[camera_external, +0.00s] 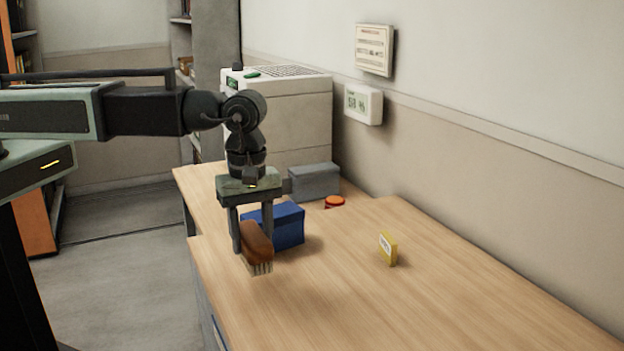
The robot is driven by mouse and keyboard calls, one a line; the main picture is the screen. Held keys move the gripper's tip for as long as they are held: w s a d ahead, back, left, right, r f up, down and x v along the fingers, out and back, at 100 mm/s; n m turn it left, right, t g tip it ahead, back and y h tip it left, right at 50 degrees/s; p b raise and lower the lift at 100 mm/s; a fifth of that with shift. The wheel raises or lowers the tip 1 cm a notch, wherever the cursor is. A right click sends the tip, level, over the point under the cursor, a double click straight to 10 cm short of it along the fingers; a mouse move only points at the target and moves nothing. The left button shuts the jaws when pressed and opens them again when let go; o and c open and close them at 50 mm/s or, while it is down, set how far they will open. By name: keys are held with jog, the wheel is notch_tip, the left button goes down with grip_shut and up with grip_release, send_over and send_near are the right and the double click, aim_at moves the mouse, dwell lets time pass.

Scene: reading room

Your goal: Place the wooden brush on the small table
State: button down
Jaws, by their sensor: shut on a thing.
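The wooden brush (257,243) has a brown back and pale bristles facing down. My gripper (252,243) points downward and is shut on the brush, with one finger on each side of it. The brush is over the near left part of the wooden table (330,290), in front of a blue box. I cannot tell whether the bristles touch the tabletop. The wooden top seems to have two parts, with a step in its left edge; I cannot tell which part is the small table.
A blue box (288,226) stands just behind the brush. A grey box (315,182), an orange-lidded jar (334,202) and a yellow box (387,248) also stand on the wood. A large pale machine (290,115) is at the back. The front right tabletop is clear.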

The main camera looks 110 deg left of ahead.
jog(key=shift+s+d+f, duration=0.1)
jog(key=shift+s+d, duration=0.2)
jog(key=w+a, duration=0.1)
jog(key=w, duration=0.4)
jog(key=w+a+f+b, duration=0.1)
jog(key=w, duration=0.4)
jog(key=w+a, duration=0.1)
jog(key=w, duration=0.4)
jog(key=shift+w+f, duration=0.1)
jog(key=shift+f, duration=0.05)
jog(key=f+b, duration=0.2)
jog(key=b, duration=0.1)
jog(key=f+b, duration=0.1)
jog(key=f, duration=0.1)
jog(key=shift+w+a, duration=0.1)
jog(key=shift+w, duration=0.2)
jog(key=c, duration=0.7)
grip_release()
jog(key=shift+r, duration=0.1)
